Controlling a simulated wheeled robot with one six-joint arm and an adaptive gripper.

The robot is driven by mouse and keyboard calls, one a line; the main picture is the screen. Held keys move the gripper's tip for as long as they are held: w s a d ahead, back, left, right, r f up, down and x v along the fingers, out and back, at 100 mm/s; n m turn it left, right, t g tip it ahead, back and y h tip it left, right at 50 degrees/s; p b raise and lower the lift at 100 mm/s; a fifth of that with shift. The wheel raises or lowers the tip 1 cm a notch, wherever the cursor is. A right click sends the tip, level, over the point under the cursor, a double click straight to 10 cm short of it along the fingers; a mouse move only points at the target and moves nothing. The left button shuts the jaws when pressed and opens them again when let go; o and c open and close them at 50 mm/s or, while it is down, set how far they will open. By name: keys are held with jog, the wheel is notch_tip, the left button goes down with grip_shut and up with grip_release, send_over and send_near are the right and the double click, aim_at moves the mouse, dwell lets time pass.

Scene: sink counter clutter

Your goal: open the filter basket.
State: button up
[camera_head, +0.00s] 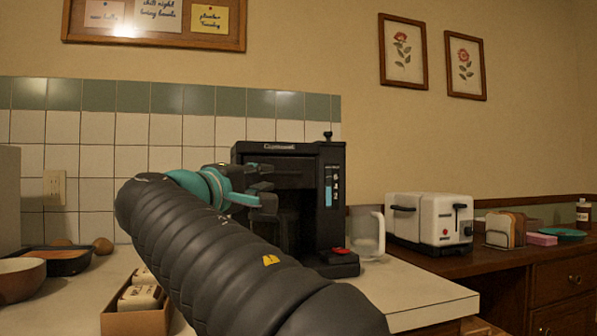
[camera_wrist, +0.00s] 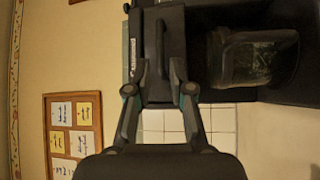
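The black coffee maker (camera_head: 330,200) stands on the light counter in the head view. The filter basket (camera_wrist: 172,22) is its upper front part in the wrist view, which is turned sideways. The basket looks shut. Its dark upright handle (camera_wrist: 159,52) shows ahead of my gripper (camera_wrist: 157,68), between the lines of the two fingers. My fingers are apart with nothing gripped; I cannot tell whether they touch the basket front. In the head view my gripper (camera_head: 264,187) is at the machine's left front, and my arm hides its lower left. The glass carafe (camera_wrist: 248,58) sits below the basket.
A glass jug (camera_head: 366,235) and a white toaster (camera_head: 431,220) stand right of the machine. A box of packets (camera_head: 138,320), a dark tray (camera_head: 66,262) and a bowl (camera_head: 20,278) are at left. The counter's front right is clear.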

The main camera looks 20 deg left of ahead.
aim_at(282, 174)
jog(key=p+x, duration=0.1)
jog(key=x, duration=0.7)
grip_shut()
